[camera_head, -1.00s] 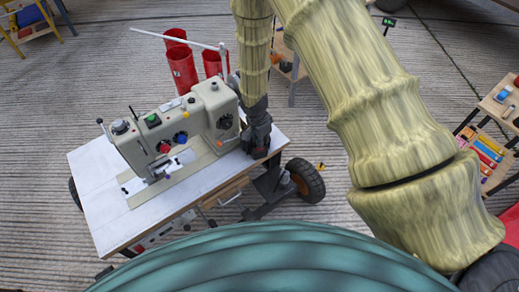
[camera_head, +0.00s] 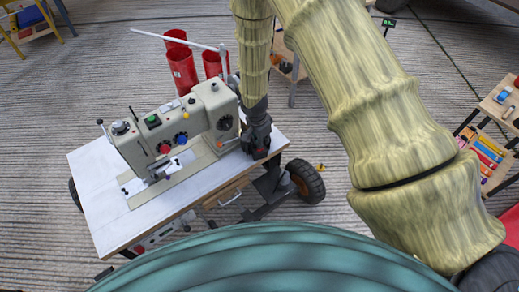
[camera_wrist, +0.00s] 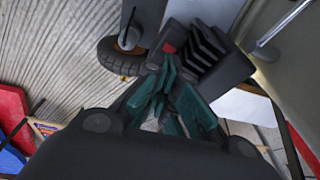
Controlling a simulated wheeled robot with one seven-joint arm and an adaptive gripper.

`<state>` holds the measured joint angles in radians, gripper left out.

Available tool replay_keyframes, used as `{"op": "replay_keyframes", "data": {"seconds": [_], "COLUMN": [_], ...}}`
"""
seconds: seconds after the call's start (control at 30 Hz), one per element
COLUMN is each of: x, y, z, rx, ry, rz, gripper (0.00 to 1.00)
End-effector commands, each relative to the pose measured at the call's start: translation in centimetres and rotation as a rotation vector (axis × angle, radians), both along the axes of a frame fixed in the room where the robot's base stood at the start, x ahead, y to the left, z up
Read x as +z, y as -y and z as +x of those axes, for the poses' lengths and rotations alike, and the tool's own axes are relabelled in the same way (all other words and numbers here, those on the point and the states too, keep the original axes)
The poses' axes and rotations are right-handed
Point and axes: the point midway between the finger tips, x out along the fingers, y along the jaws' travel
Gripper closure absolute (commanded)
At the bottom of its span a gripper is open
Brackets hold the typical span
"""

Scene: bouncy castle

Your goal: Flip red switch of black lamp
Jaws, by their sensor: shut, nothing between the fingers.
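A black lamp (camera_wrist: 208,50) with ridged fins shows at the upper middle of the wrist view, by the edge of the table. Its small red switch (camera_wrist: 169,47) is on its left side. My gripper (camera_wrist: 170,82) has teal fingers that are shut and empty, with their tips just below the switch and lamp. I cannot tell whether they touch. In the head view my gripper (camera_head: 259,149) is at the right end of the white table, beside the sewing machine, and hides most of the lamp.
A beige sewing machine (camera_head: 210,110) stands on the white wheeled table (camera_head: 95,180), close to the left of my gripper. A black wheel (camera_head: 306,181) is below the table's right end. Red bins (camera_head: 183,70) stand behind it. A shelf (camera_head: 497,112) is far right.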

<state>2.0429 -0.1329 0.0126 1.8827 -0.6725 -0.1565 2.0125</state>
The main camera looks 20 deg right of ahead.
Motion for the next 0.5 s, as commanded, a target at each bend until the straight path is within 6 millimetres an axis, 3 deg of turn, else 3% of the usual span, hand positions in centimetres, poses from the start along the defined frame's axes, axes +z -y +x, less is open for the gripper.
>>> {"op": "replay_keyframes", "data": {"seconds": [0.5], "x": [-0.42], "y": [0.00], "z": [-0.01], "rx": [0.001], "ry": [0.000], "rz": [0.000], "gripper": [1.00]}}
